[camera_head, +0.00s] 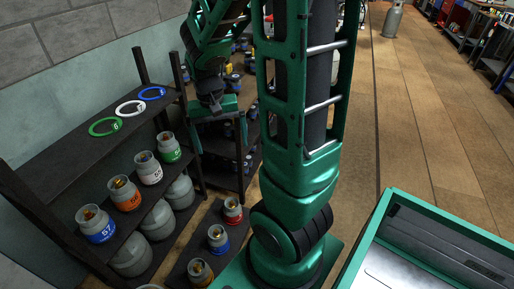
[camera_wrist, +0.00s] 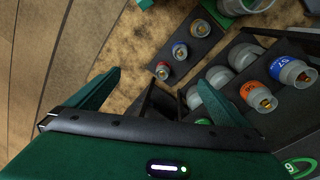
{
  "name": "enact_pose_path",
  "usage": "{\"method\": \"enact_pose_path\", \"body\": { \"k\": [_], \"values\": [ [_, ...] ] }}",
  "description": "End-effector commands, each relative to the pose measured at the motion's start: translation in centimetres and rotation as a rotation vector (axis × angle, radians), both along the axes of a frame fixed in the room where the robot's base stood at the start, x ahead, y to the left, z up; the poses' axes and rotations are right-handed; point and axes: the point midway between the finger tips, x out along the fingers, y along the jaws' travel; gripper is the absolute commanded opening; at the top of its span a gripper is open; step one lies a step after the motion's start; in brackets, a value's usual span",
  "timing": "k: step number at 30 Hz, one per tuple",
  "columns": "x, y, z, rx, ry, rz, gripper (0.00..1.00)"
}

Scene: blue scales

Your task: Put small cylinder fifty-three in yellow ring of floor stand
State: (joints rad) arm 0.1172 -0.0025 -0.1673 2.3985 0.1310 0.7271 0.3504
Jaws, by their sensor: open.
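The floor stand (camera_head: 178,275) is a low dark plank at the lower left of the head view; it also shows at the top of the wrist view (camera_wrist: 207,47). I cannot make out a yellow ring. My gripper (camera_wrist: 160,77) is open and empty, its fingers wide apart.
A dark rack (camera_head: 75,146) at left carries green (camera_head: 105,127), white (camera_head: 130,108) and blue (camera_head: 152,93) rings on top, with larger labelled cylinders below. Another dark shelf unit (camera_head: 222,155) with small cylinders stands behind.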

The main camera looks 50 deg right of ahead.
Motion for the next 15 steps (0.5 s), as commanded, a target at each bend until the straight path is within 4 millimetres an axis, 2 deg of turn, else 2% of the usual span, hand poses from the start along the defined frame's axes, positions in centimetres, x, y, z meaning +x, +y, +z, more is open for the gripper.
{"method": "enact_pose_path", "body": {
  "k": [1, 6, 12, 15],
  "values": [
    [-1.6, -0.1, 1.3, 0.007, -0.007, 0.008, 1.0],
    [-6.9, 0.1, 4.4, 0.038, -0.005, 0.06, 1.0],
    [-12.7, 0.9, 6.6, 0.078, -0.011, 0.118, 1.0],
    [-14.6, 1.4, 7.1, 0.096, -0.014, 0.142, 1.0]
  ]
}}
